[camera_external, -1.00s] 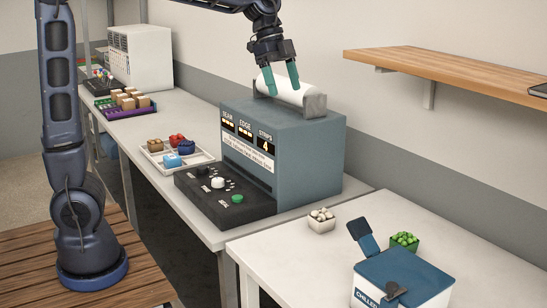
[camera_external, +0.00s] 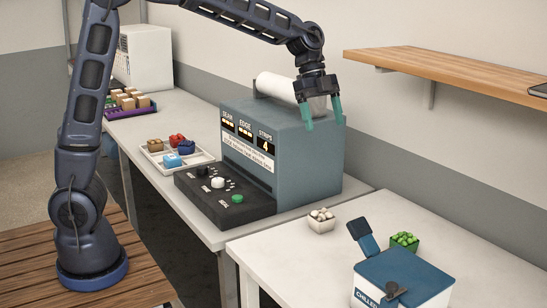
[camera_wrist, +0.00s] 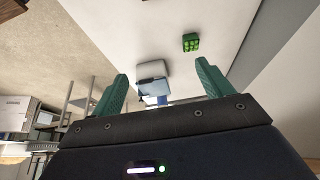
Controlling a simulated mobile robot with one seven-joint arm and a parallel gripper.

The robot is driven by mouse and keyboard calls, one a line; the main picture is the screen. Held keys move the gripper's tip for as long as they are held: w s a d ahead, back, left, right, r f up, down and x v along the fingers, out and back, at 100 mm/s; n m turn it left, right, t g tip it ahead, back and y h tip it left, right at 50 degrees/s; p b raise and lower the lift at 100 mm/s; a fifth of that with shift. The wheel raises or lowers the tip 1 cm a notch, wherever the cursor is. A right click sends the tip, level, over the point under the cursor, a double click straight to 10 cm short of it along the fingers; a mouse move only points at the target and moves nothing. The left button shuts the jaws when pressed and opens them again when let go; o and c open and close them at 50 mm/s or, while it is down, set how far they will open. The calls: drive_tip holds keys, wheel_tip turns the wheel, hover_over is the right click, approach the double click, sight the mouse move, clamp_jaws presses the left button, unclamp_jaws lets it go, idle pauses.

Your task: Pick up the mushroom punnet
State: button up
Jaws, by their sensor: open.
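The mushroom punnet (camera_external: 321,222), a small pale tub of whitish mushrooms, stands upright on the white table in the external view, near its back left edge. I cannot make it out in the wrist view. My gripper (camera_external: 323,116) is open and empty, with its teal fingers pointing down beside the white roll on the blue-grey machine. It is well above the punnet and apart from it. In the wrist view both fingers of my gripper (camera_wrist: 164,76) are spread with nothing between them that they touch.
The blue-grey machine (camera_external: 310,160) with its white roll (camera_external: 282,88) stands left of the punnet. A chilled box (camera_external: 400,275) with a blue lid and a green punnet (camera_external: 404,240) are to the right. A wooden shelf (camera_external: 450,70) juts from the wall above.

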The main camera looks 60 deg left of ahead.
sight(321, 213)
wheel_tip(321, 213, down, 24)
drive_tip(key=shift+a+x, duration=0.1)
drive_tip(key=shift+x, duration=0.95)
drive_tip(key=shift+a+x, duration=0.15)
drive_tip(key=shift+x, duration=0.85)
drive_tip(key=shift+f, duration=0.1)
drive_tip(key=c, duration=1.1)
